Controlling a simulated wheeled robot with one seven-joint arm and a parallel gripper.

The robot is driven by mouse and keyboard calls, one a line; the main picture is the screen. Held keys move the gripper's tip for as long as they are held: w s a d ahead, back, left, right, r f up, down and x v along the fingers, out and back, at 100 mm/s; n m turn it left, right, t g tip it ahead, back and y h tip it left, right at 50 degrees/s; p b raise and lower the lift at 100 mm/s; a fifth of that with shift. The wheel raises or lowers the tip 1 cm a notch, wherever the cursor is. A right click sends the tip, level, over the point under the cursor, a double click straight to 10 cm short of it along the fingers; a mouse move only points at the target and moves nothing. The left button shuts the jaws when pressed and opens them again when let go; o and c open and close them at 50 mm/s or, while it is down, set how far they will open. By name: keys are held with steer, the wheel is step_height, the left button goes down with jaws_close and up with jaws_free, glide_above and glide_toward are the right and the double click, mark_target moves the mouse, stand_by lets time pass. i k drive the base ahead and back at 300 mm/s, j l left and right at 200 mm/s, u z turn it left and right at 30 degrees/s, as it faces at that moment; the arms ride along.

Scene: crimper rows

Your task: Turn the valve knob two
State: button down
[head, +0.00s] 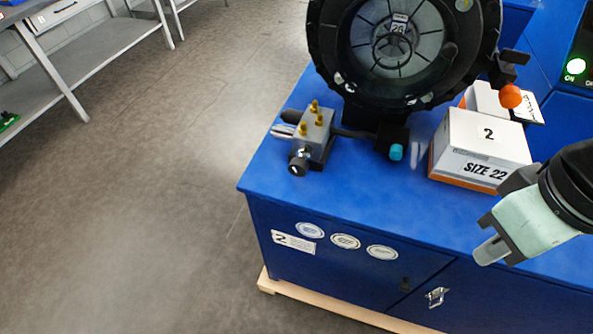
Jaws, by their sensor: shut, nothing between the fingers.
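A metal valve block (315,132) with brass fittings on top stands at the left end of the blue cabinet top. A dark round knob (298,163) sits on its front, facing the cabinet's front edge. A label with a 2 (293,242) is on the cabinet front below it. My gripper (487,251) is at the right, shut and empty, fingers pointing down and left. It is well to the right of the knob and apart from it, in front of the cabinet.
A black crimper head (324,45) stands behind the valve block, with a teal knob (396,152) at its base. A white box (482,145) marked 2 and SIZE 22 lies between the valve block and my gripper. The floor (150,200) to the left is clear.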

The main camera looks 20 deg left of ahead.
mark_target(298, 166)
steer(key=z, duration=0.5)
steer(key=i+l+u, duration=0.15)
steer(key=u, duration=1.6)
